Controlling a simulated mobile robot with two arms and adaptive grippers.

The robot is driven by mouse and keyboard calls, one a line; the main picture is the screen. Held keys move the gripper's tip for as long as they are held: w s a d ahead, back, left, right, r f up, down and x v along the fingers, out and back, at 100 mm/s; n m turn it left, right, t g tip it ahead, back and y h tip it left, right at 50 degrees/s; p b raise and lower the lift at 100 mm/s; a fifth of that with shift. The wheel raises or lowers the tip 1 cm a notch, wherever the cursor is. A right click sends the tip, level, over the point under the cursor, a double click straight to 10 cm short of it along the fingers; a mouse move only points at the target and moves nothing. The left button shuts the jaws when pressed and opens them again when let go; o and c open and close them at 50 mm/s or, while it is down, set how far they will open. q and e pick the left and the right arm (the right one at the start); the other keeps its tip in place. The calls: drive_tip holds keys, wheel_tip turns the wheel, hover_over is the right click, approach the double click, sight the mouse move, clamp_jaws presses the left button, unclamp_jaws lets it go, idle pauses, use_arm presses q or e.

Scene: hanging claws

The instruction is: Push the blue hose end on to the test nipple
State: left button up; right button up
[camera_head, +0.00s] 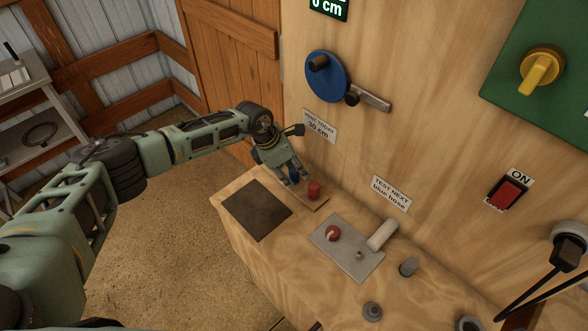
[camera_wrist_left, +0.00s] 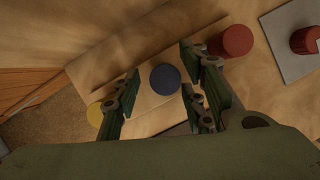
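In the left wrist view a round blue piece (camera_wrist_left: 165,79), seen end-on, stands on a wooden strip (camera_wrist_left: 140,120) between a yellow piece (camera_wrist_left: 95,113) and a red cylinder (camera_wrist_left: 237,40). My left gripper (camera_wrist_left: 160,95) is open, its fingers on either side of the blue piece with gaps. In the head view the left gripper (camera_head: 291,179) points down beside the red cylinder (camera_head: 314,190) and largely hides the blue piece. A grey plate (camera_head: 345,262) carries a red knob (camera_head: 333,233) and a small metal stub (camera_head: 359,255), possibly the test nipple. My right gripper is not in view.
A white cylinder (camera_head: 382,235) lies at the plate's right edge, near the wall label "TEST NEXT blue hose" (camera_head: 391,193). A dark mat (camera_head: 256,210) lies left on the bench. A blue wheel with a lever (camera_head: 326,77) and a red switch (camera_head: 508,194) are on the wall.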

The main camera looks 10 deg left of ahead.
use_arm(q)
drive_tip(key=shift+d+f, duration=0.1)
drive_tip(key=shift+f, duration=0.15)
drive_tip(key=c, duration=0.5)
drive_tip(key=shift+r, duration=0.1)
clamp_jaws()
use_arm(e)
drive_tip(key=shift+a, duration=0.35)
